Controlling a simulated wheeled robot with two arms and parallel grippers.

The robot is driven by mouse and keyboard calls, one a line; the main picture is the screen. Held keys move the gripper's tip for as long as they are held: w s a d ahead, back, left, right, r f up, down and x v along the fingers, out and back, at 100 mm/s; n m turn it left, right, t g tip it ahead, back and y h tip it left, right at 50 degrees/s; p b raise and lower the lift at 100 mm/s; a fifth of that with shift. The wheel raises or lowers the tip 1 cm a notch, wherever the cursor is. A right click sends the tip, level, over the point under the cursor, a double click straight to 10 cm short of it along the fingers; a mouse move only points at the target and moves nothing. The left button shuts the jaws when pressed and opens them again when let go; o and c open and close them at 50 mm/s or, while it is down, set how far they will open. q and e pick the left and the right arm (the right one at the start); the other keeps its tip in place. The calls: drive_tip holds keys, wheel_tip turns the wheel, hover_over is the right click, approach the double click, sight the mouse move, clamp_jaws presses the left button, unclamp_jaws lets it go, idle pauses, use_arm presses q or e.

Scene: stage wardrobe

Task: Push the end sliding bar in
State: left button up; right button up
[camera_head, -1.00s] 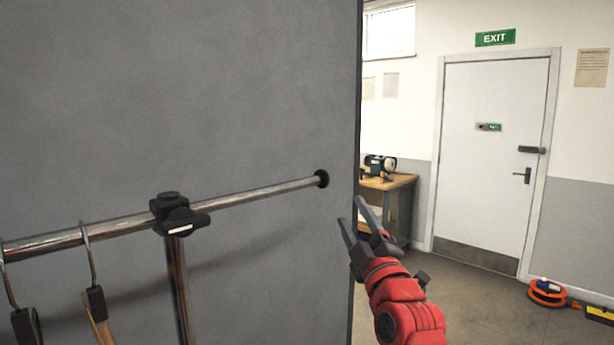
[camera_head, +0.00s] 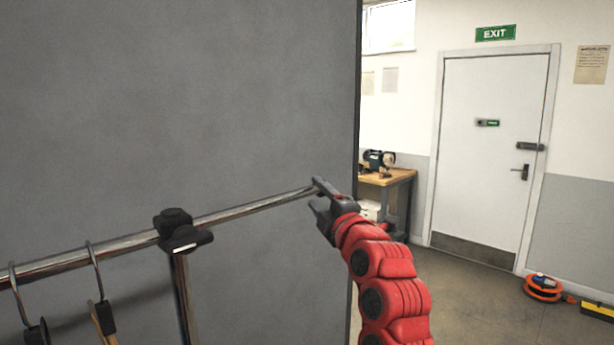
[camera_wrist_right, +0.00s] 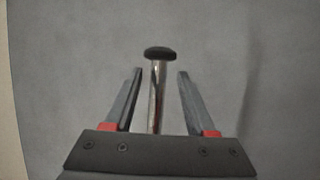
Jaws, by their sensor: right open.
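The end sliding bar (camera_head: 255,205) is a thin chrome rod sticking out to the right from a black clamp (camera_head: 178,228) on the clothes rail. Its black end cap is hidden behind my right gripper in the head view. My right gripper (camera_head: 314,196) is open at the bar's outer end. In the right wrist view, the bar (camera_wrist_right: 158,100) with its dark end cap (camera_wrist_right: 160,53) lies between the two open fingers (camera_wrist_right: 157,88), with a gap on each side. My left gripper is not in view.
Hangers (camera_head: 98,275) hang from the rail (camera_head: 75,260) at lower left. A large grey panel (camera_head: 180,90) stands close behind the bar. To the right are a workbench (camera_head: 388,179), a white exit door (camera_head: 490,150) and an orange cable reel (camera_head: 543,288) on open floor.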

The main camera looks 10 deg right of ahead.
drive_tip(key=p+x, duration=0.2)
drive_tip(key=x, duration=0.4)
drive_tip(key=shift+r, duration=0.15)
drive_tip(key=shift+c, duration=0.3)
clamp_jaws()
idle(1.0)
